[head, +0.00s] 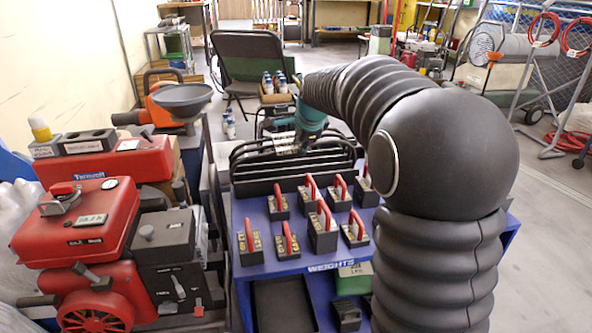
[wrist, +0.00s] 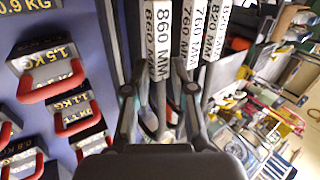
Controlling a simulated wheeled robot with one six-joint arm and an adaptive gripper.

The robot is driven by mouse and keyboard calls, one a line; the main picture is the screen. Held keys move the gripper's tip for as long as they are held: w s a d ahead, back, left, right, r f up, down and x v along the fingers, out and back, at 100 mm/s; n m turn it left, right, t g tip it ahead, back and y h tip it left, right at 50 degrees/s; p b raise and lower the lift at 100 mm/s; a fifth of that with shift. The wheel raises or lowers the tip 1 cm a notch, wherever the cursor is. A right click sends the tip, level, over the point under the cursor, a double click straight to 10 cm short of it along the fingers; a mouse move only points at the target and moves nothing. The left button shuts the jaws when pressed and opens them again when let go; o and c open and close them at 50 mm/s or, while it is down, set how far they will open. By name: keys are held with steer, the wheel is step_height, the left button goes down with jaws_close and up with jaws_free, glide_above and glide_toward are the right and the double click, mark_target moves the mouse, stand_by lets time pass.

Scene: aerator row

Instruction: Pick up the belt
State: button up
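Several black belts (head: 258,150) stand in a dark rack (head: 262,186) at the back of the blue weights table in the head view. In the wrist view the belts carry white size labels. An 860 MM belt (wrist: 159,38) runs down between my fingers, with a 760 MM belt (wrist: 188,38) and an 820 MM belt (wrist: 216,35) to its right. My gripper (wrist: 158,85) is open, with one finger on each side of dark belt strands. I cannot tell whether either finger touches them. In the head view my gripper (head: 304,142) is at the rack and hard to make out.
Several red-handled weights (head: 323,232) stand on the blue table (head: 290,266) in front of the rack. Red machines (head: 95,235) crowd the left. A dark chair (head: 250,62) and a box of bottles (head: 276,97) are behind. Open floor (head: 540,215) lies to the right.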

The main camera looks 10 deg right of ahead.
steer(key=shift+x, duration=1)
jaws_close()
